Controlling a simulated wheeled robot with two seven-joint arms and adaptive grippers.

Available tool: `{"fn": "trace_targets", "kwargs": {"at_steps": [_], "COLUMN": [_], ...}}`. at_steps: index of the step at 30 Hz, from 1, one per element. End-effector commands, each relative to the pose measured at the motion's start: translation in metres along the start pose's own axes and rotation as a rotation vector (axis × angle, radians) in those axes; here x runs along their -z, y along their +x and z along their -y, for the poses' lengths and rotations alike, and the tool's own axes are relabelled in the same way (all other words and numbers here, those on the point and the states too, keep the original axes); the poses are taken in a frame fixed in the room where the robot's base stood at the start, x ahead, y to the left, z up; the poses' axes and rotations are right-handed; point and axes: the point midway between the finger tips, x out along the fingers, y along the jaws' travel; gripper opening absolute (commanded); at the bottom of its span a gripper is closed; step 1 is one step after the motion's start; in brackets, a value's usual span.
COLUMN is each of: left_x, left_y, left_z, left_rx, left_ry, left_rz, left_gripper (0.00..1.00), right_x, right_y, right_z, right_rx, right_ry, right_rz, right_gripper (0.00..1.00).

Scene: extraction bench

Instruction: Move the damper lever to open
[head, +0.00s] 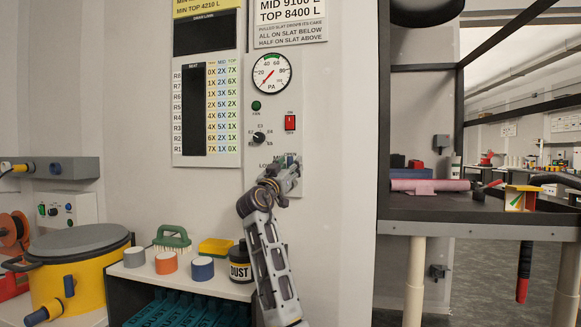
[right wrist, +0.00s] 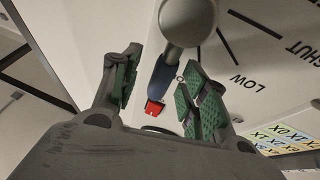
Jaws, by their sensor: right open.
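The damper lever shows in the right wrist view as a thick grey rounded part (right wrist: 188,22) with a dark blue section (right wrist: 162,78) below it. The blue section lies between the two fingers of my right gripper (right wrist: 158,92), with visible gaps on both sides. Dial marks and the words LOW and SHUT are on the plate (right wrist: 240,60) to its right. Another label is mostly hidden behind the lever. In the head view my right gripper (head: 283,172) is at the lower part of the wall panel and covers most of the lever. My left gripper is out of view.
The panel carries a pressure gauge (head: 271,73), a green lamp (head: 256,105), a red switch (head: 290,122) and a black knob (head: 259,137). Below left, a shelf holds a dark DUST bottle (head: 240,264) and rolls. A dark-framed bench (head: 440,215) stands at right.

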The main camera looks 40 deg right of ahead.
Motion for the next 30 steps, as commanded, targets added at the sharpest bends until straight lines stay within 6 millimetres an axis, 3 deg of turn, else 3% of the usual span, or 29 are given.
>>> {"fn": "trace_targets", "kwargs": {"at_steps": [21,30], "left_x": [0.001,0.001], "left_y": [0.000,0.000], "left_z": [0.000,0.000], "left_rx": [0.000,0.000], "left_ry": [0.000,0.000], "left_rz": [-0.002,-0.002], "left_gripper": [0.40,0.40], "right_x": [-0.001,-0.001], "right_y": [-0.093,-0.110], "right_z": [0.001,0.000], "right_rx": [0.001,0.000], "right_ry": [0.000,0.000], "right_rz": [0.001,0.001], "right_gripper": [0.44,0.44]}}
